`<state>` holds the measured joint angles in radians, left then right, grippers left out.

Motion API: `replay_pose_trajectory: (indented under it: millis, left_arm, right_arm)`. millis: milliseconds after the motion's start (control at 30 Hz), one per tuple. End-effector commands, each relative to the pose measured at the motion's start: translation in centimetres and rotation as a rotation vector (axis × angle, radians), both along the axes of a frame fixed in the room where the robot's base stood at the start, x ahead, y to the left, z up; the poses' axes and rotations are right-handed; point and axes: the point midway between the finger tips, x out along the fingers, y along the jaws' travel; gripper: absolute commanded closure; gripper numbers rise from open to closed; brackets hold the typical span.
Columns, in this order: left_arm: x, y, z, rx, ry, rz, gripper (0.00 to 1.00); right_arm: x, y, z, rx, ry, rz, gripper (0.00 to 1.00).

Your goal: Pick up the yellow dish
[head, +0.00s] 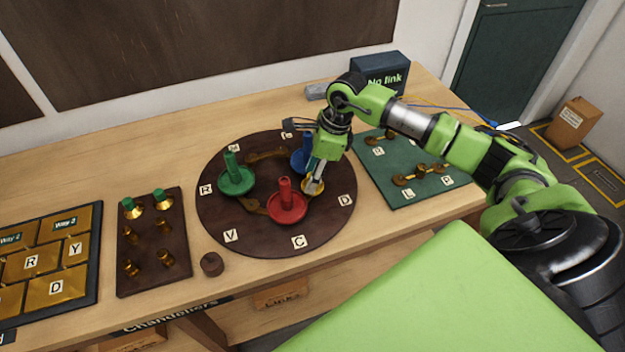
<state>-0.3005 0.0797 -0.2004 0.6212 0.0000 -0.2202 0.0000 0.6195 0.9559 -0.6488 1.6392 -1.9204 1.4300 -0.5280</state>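The yellow dish (318,192) is on the right part of the round dark brown board (327,222), between the red dish and the letter tile D. My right gripper (314,182) points down right over the yellow dish and hides much of it. Its fingers are at or just above the dish; I cannot tell whether they are shut on it. My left gripper is not in view.
A red dish (287,208), a green dish (237,182) and a partly hidden blue dish (300,160) stand close by with upright posts. A green mat (425,190) with brass parts lies right. A brown rack (149,260) and lettered tray (45,262) lie left.

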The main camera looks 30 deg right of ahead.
Motion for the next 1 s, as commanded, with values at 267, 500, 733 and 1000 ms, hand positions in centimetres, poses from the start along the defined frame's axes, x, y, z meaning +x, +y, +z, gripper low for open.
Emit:
replay_pose_trajectory:
  millis: [267,500,733,1000]
  left_arm:
    - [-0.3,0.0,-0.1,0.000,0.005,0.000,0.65]
    - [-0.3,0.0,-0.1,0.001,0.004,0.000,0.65]
    - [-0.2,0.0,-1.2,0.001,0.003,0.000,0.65]
    - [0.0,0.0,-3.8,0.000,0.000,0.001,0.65]
  right_arm:
    - [0.0,0.0,0.1,0.001,-0.001,0.000,1.00]
    - [0.0,0.0,0.1,0.000,-0.001,0.000,1.00]
    - [0.1,-0.1,1.1,0.000,-0.005,0.001,1.00]
    - [-1.9,1.8,6.1,-0.001,-0.010,0.007,1.00]
